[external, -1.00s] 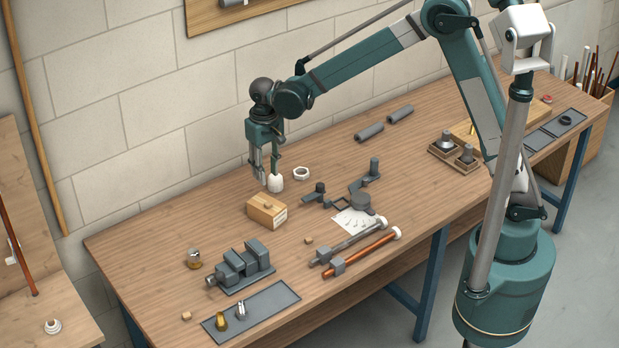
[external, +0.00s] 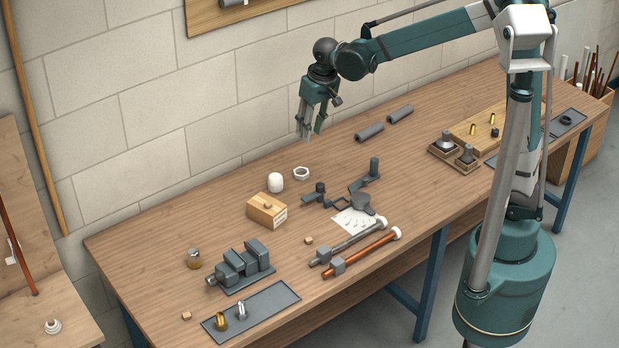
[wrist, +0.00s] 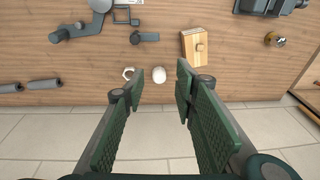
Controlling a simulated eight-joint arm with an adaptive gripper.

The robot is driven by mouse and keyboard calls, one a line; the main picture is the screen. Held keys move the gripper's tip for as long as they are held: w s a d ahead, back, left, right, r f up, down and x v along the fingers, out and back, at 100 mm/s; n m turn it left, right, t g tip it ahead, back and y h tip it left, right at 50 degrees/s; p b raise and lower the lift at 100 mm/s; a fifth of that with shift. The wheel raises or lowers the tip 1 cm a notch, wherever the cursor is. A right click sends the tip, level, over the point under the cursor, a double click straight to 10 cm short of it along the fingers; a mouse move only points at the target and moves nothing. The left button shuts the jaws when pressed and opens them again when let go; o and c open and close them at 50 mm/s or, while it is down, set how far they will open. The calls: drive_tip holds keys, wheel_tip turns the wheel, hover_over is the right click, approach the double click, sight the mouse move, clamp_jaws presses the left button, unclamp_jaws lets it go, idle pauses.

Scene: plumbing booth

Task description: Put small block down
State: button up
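A small wooden block (external: 267,206) rests on top of a larger wooden box (external: 261,218) left of the table's middle. It also shows on the box in the wrist view (wrist: 199,46). Two other small wooden blocks lie on the table, one in front of the box (external: 308,240) and one near the front left (external: 186,315). My gripper (external: 311,133) is raised above the back of the table, behind and right of the box. In the wrist view its fingers (wrist: 158,88) are spread, with nothing between them.
A white rounded cap (external: 275,182) and a white ring nut (external: 301,173) stand behind the box. A dark vise (external: 240,267), a grey tray (external: 262,305), and grey and copper pipes (external: 368,249) lie nearer the front. The wall rises behind the table.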

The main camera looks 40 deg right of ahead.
drive_tip(key=s+d+r+t, duration=0.1)
drive_tip(key=s+d+r, duration=0.2)
drive_tip(key=s+d, duration=0.3)
drive_tip(key=s+d+r+t, duration=0.1)
drive_tip(key=s+d+r, duration=0.3)
drive_tip(key=d, duration=0.4)
drive_tip(key=s+d+f+t, duration=0.1)
drive_tip(key=s+d+t, duration=0.2)
drive_tip(key=s+d, duration=0.8)
drive_tip(key=shift+s+d+h, duration=0.35)
drive_tip(key=shift+s+h, duration=0.05)
drive_tip(key=shift+s, duration=1.1)
drive_tip(key=shift+a+f, duration=0.1)
drive_tip(key=shift+f, duration=0.05)
drive_tip(key=w+a+f+n+g+y+b, duration=0.1)
drive_tip(key=w+a+f+n+g+b, duration=0.1)
drive_tip(key=w+a+f+n, duration=0.5)
drive_tip(key=w+a+f+n+g+b, duration=0.15)
drive_tip(key=w+a+f, duration=0.25)
drive_tip(key=a, duration=0.7)
drive_tip(key=shift+w+a+f+n+g+h+b, duration=0.15)
drive_tip(key=shift+a+f+n+g+b, duration=0.3)
drive_tip(key=shift+a+f+n, duration=1.7)
drive_tip(key=shift+w+a+f+n+g+h+b, duration=0.25)
drive_tip(key=shift+a+f+g, duration=0.4)
drive_tip(key=shift+a+f, duration=3.25)
drive_tip(key=shift+w+a+f+n+g+h+b, duration=0.1)
drive_tip(key=shift+a+f+n+g+b, duration=0.4)
drive_tip(key=shift+a+f+n, duration=1.65)
